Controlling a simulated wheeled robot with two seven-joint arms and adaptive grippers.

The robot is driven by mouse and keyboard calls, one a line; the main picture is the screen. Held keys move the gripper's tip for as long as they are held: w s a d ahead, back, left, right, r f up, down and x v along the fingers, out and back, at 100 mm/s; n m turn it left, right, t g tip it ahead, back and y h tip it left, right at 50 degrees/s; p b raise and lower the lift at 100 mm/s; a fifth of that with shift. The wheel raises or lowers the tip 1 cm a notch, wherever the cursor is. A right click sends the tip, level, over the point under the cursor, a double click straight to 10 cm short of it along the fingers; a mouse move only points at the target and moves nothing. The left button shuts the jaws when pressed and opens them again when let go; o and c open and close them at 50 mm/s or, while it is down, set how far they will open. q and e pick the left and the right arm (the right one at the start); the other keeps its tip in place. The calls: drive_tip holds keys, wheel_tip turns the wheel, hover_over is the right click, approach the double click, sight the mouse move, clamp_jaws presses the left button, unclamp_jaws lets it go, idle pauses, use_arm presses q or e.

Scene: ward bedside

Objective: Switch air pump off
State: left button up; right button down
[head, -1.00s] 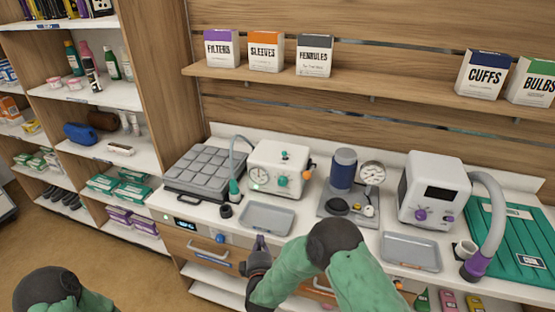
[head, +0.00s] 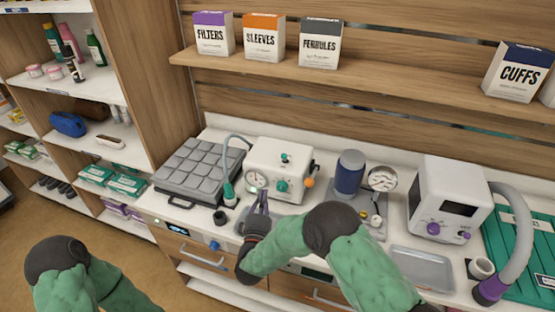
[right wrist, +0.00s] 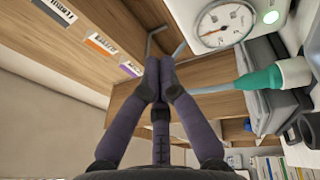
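My left gripper is out of view.
A teal nozzle (head: 228,194) on a hose stands left of the unit. A grey gridded pad (head: 199,170) lies further left. A blue-cylinder device (head: 349,173), a grey tray (head: 421,268) and a white screened machine (head: 447,198) stand to the right. A shelf with boxes runs above.

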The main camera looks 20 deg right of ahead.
sight(285, 158)
drive_tip(key=b+x, duration=0.1)
drive_tip(key=x, duration=0.8)
drive_tip(key=shift+w+d+r, duration=0.1)
drive_tip(key=shift+r, duration=0.1)
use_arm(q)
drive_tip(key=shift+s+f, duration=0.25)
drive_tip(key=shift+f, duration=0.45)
use_arm(e)
drive_tip(key=d, duration=0.1)
drive_tip(key=w+d, duration=0.1)
drive_tip(key=d, duration=0.1)
drive_tip(key=shift+w+d+r, duration=0.35)
drive_tip(key=shift+w, duration=0.05)
